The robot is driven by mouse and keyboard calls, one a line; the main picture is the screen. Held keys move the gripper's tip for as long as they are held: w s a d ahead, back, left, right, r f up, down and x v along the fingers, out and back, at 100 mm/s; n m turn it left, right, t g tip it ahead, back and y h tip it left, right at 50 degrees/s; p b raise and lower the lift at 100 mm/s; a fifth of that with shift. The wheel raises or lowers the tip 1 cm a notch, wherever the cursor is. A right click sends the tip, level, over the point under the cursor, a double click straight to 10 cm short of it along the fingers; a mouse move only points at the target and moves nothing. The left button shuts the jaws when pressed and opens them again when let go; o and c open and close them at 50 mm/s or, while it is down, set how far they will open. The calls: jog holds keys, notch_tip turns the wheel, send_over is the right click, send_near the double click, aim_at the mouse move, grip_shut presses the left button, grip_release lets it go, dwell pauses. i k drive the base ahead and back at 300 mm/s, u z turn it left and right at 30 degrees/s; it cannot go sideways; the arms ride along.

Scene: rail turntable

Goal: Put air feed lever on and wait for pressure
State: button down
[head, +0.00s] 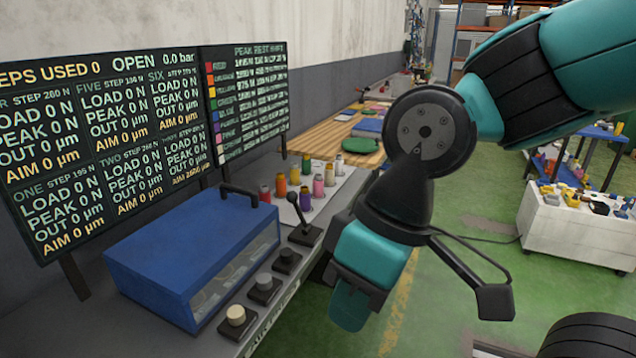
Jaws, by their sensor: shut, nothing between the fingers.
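A black lever (298,211) on a square base stands at the bench edge, its stick tilted up and to the left. It is the only lever I see; I cannot read a label for it. The dark display board (110,130) reads "OPEN" and "0.0 bar", with loads and peaks at 0 N. My gripper (350,306) hangs right of and in front of the bench edge, pointing down, shut and empty. It is apart from the lever in the picture. Its far side is hidden.
A blue box (195,247) with a handle and clear front stands left of the lever. Several knobs, one cream (236,316), line the bench edge. Coloured pegs (306,198) stand behind the lever. A white crate (575,232) stands at right. Green floor (450,258) lies open between.

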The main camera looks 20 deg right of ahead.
aim_at(292, 197)
jog(key=z, duration=0.15)
jog(key=i, duration=1.45)
jog(key=u, duration=0.85)
